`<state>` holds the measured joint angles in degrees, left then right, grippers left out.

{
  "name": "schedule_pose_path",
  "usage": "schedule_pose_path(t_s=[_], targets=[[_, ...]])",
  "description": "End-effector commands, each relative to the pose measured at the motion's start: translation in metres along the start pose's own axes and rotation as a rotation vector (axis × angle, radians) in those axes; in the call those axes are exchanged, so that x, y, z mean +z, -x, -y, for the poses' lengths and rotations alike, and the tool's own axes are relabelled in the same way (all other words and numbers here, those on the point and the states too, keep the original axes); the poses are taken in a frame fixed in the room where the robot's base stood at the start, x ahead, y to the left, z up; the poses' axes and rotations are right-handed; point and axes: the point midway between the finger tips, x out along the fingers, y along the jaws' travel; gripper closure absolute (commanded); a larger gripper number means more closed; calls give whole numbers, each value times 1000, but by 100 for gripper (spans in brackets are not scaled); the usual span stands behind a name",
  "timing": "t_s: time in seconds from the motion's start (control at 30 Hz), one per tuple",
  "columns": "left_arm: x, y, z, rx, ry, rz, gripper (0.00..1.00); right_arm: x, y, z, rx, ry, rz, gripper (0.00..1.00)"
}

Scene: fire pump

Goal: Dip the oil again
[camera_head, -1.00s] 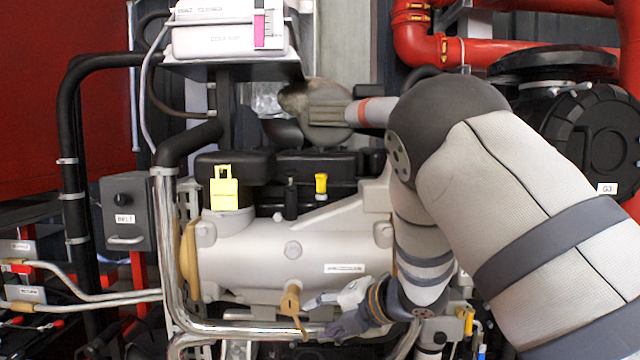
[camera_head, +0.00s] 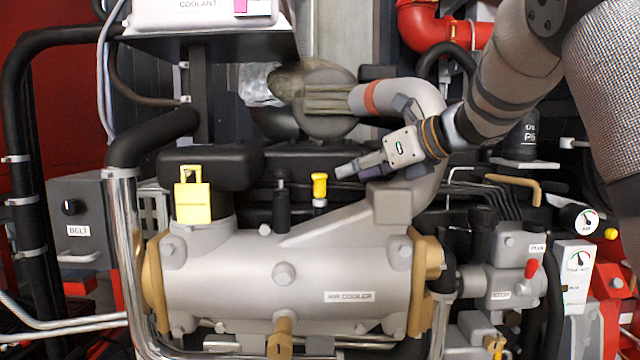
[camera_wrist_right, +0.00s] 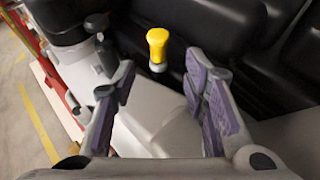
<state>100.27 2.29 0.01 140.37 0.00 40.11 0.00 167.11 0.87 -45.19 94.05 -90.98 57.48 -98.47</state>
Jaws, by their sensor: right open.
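The dipstick's yellow handle (camera_head: 319,186) stands upright in its tube behind the grey air cooler (camera_head: 290,285). My right gripper (camera_head: 352,171) is to the right of the yellow handle and slightly above it in the head view, apart from it. In the right wrist view the gripper (camera_wrist_right: 165,100) is open and empty. The yellow handle (camera_wrist_right: 157,45) shows beyond the gap between its fingers, a little left of centre. My left gripper does not show.
A black knob on a post (camera_head: 281,205) stands close left of the dipstick. A curved grey pipe (camera_head: 425,110) rises behind my right wrist. Chrome pipes (camera_head: 125,260) run down the left.

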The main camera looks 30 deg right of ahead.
Motion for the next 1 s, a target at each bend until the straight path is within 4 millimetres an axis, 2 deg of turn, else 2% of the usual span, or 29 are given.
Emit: schedule_pose_path(t_s=[0.2,0.4,0.53,0.77,0.8,0.97,1.0], targets=[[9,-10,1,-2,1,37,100,-7,-61,1,2,-2,-12,60],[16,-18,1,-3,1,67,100,-6,-100,0,2,-3,-9,60],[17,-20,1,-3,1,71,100,-3,-108,0,0,-3,-4,60],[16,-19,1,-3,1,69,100,-1,-108,0,0,-2,0,60],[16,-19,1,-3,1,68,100,-1,-108,0,0,-2,0,62],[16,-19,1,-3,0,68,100,-1,-108,0,0,-2,0,98],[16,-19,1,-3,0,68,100,-1,-108,0,0,-3,0,100]])
